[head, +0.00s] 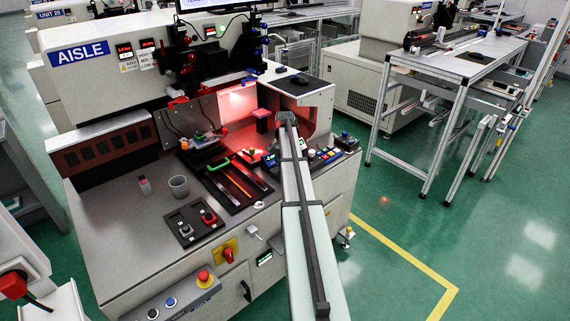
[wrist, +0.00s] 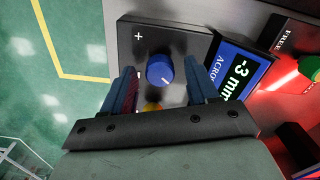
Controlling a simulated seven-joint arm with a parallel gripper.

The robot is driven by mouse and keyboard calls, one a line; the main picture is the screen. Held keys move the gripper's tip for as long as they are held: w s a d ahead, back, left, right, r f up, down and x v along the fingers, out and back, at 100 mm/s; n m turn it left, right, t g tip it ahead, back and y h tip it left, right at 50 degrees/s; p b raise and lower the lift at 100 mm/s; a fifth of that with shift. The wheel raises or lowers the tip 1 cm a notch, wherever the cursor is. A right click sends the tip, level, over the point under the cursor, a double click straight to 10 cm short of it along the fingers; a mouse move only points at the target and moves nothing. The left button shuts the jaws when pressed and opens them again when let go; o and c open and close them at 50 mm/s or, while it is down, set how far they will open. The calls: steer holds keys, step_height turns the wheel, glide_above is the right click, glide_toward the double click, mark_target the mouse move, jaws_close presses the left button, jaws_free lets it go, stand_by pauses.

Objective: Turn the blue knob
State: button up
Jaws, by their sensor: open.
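The blue knob (wrist: 159,67) is round, with a white pointer mark near its lower right edge in the wrist view. It sits on a dark panel (wrist: 188,38) with a "+" sign at upper left. My gripper (wrist: 159,77) is open, one blue-padded finger on each side of the knob. A gap seems to show on both sides; contact cannot be told. Beside the panel a blue display (wrist: 238,72) reads "-3 mm" and "ACRO". In the head view my gripper (head: 287,119) is over the machine's right side, and my arm seems to hide the knob.
A yellow round part (wrist: 152,107) shows below the knob between the fingers. A green knob (wrist: 311,67) stands right of the display, near a "FREE" label. In the head view, several colored buttons (head: 324,154) lie right of my arm, and a grey cup (head: 179,187) stands on the worktop.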

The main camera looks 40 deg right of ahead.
steer(key=c, duration=1)
steer(key=shift+c, duration=0.2)
steer(key=n, duration=0.3)
steer(key=shift+n, duration=2.1)
